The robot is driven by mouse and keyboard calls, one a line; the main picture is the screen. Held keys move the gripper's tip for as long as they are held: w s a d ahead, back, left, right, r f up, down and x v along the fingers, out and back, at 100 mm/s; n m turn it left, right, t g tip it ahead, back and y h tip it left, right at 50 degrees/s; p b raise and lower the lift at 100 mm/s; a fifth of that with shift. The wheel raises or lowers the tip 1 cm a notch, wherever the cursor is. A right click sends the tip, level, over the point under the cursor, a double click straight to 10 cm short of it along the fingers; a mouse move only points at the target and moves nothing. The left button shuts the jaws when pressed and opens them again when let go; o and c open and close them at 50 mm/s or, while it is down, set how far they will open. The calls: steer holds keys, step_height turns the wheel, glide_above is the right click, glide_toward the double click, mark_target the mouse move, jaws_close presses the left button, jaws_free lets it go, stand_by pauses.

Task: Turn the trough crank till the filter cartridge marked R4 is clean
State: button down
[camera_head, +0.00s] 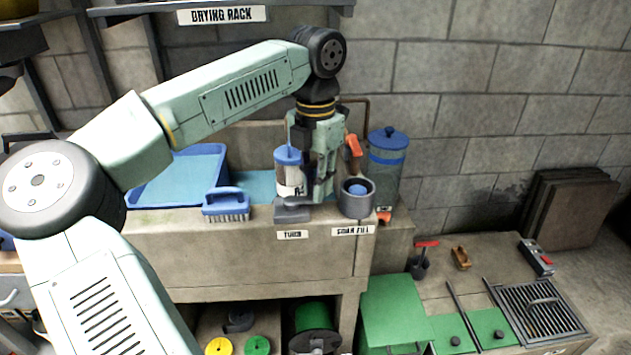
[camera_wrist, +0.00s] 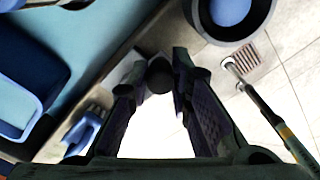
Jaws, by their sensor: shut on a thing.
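A filter cartridge (camera_head: 289,176) with a blue cap stands upright at the trough (camera_head: 250,222). Its body looks brownish; its mark is too small and tilted to read surely. The grey crank (camera_head: 292,210) is at the trough's front edge above the TURN label. My gripper (camera_head: 322,192) points down just right of the cartridge, at the crank's right end. In the wrist view, a dark round knob (camera_wrist: 160,74) sits between the fingertips, and my gripper (camera_wrist: 158,88) is shut on it. The fingers hide part of the crank.
A grey SOAP FILL cup (camera_head: 357,203) stands close to the right of my gripper. A blue brush (camera_head: 227,206) and a blue tray (camera_head: 200,165) are to the left. A blue-lidded container (camera_head: 388,165) stands behind the cup. A lower bench with a grate (camera_head: 540,310) is at right.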

steer(key=c, duration=1.4)
jaws_free()
steer(key=shift+c, duration=0.2)
step_height(320, 180, up, 12)
